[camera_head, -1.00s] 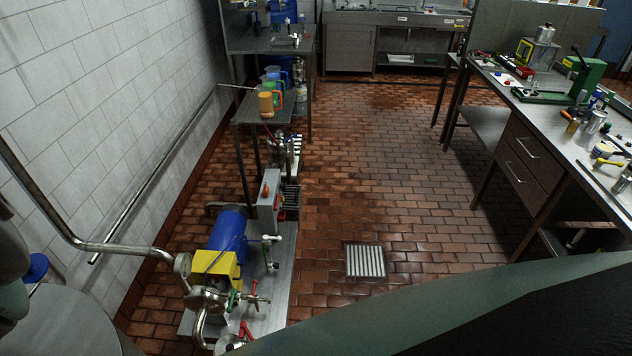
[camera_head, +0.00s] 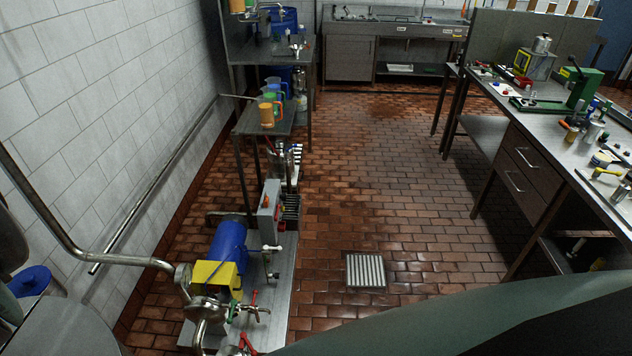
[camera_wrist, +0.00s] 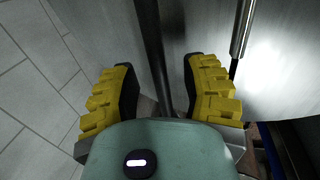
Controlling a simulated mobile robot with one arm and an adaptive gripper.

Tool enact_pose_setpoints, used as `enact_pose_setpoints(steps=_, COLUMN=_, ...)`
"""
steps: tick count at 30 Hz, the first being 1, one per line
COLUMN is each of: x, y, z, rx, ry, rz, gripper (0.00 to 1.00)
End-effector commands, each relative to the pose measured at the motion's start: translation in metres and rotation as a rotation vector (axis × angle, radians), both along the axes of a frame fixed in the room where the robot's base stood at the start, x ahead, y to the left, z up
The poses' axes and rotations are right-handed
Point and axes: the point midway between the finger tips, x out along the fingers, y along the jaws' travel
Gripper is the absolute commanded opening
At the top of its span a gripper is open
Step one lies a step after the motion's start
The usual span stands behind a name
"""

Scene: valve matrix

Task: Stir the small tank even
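My gripper (camera_wrist: 160,80) shows in the wrist view with its two yellow, black-padded fingers spread apart. Nothing is held between them. A dark upright bar (camera_wrist: 152,45) stands beyond the gap. Curved brushed-steel surfaces, probably tank walls, lie beyond the fingers on the left (camera_wrist: 95,40) and right (camera_wrist: 278,75). I cannot tell which is the small tank. In the head view a grey steel rounded surface (camera_head: 70,325) shows at the bottom left, cut by the frame edge. No stirring tool is recognizable, and the tank's inside is hidden.
A blue pump motor (camera_head: 228,248) with yellow housing and pipes stands on a metal base at left. A shelf (camera_head: 252,120) holds coloured jugs. A workbench (camera_head: 545,125) with tools is at right. The tiled floor between, with a drain grate (camera_head: 366,270), is clear.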

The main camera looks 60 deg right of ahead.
Motion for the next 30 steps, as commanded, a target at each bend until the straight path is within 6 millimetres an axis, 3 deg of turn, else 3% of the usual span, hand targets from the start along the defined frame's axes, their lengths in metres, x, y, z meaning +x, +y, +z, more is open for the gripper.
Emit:
enact_pose_setpoints(steps=2, x=-0.0003, y=0.0004, z=0.0, rx=0.0, ry=0.0, rz=0.001, gripper=0.35)
enact_pose_setpoints(steps=12, x=-0.0002, y=0.0001, z=0.0, rx=0.0, ry=0.0, rz=0.0, gripper=0.0)
enact_pose_setpoints(steps=30, x=0.0008, y=-0.0013, z=-0.0005, rx=0.0, ry=-0.001, rz=0.001, gripper=0.0)
